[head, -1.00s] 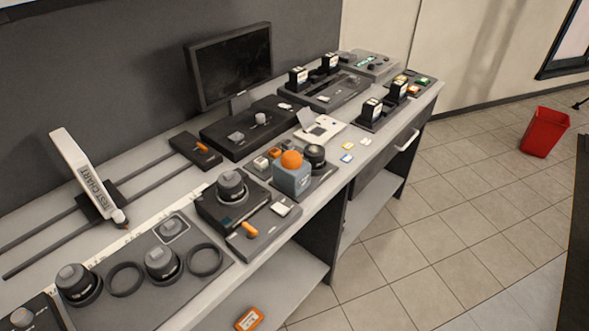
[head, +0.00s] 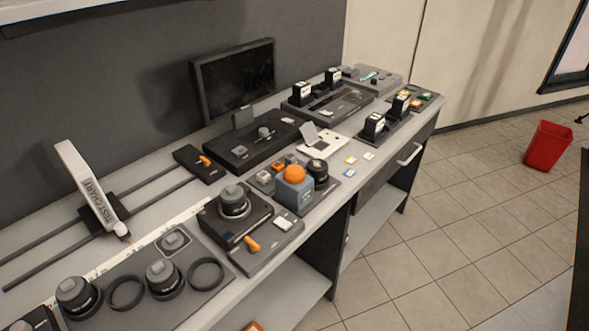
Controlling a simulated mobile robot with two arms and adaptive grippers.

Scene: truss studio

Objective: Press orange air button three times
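The orange air button (head: 295,174) is a rounded orange dome on top of a blue-grey block (head: 294,193). It stands near the front edge of the workbench, around the middle of the head view. A dark round lens-like part (head: 317,170) stands just right of it. Small orange and grey cubes (head: 277,166) sit behind it on the left. Neither of my grippers is in the head view, and nothing touches the button.
The long grey bench (head: 341,201) carries a monitor (head: 234,78), a test chart rail (head: 84,190), a lens tray (head: 204,299), a device with an orange lever (head: 252,243) and battery chargers (head: 375,127). A red bin (head: 547,146) stands on the open tiled floor at right.

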